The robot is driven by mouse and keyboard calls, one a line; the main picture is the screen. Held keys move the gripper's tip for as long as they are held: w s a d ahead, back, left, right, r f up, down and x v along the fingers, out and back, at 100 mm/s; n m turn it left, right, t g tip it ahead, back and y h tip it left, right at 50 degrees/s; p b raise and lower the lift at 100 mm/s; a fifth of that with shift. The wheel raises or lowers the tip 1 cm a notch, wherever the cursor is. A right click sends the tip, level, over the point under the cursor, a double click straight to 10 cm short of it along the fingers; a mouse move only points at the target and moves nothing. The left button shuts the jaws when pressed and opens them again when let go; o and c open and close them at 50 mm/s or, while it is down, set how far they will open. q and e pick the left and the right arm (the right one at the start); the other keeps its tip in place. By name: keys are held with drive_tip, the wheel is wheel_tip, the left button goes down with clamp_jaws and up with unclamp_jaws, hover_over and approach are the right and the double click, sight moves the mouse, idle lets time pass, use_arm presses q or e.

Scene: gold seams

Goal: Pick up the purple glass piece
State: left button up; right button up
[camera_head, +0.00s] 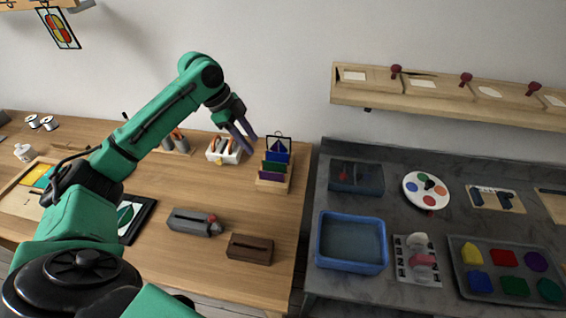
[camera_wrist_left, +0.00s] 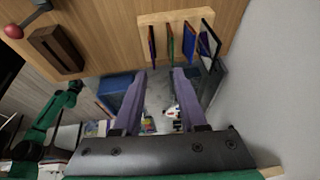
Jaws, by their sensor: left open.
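The purple glass piece (camera_head: 270,177) stands in the front slot of a small wooden rack (camera_head: 264,187). In the left wrist view the purple piece (camera_wrist_left: 152,44) is the leftmost thin plate on the rack (camera_wrist_left: 147,20), seen nearly edge-on. A green piece (camera_head: 274,167) and a blue piece (camera_head: 277,157) stand behind it. My left gripper (camera_head: 248,143) is open and empty, above and to the left of the rack. In the left wrist view its two purple fingers (camera_wrist_left: 160,73) are spread apart, below the rack in the picture. My right gripper is not seen.
A framed picture (camera_head: 279,143) stands at the rack's back. The blue tub (camera_head: 351,269) stands right on grey stone.

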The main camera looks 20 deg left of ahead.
sight(269, 173)
use_arm(q)
drive_tip(key=p+x, duration=0.1)
drive_tip(key=x, duration=0.3)
drive_tip(key=s+p+x, duration=0.1)
drive_tip(key=x, duration=0.3)
drive_tip(key=p+x, duration=0.2)
drive_tip(key=x, duration=0.2)
drive_tip(key=shift+s+d+f, duration=0.1)
drive_tip(key=shift+s+d, duration=0.15)
drive_tip(key=shift+d, duration=0.1)
drive_tip(key=shift+d+f, duration=0.15)
drive_tip(key=shift+f, duration=0.3)
clamp_jaws()
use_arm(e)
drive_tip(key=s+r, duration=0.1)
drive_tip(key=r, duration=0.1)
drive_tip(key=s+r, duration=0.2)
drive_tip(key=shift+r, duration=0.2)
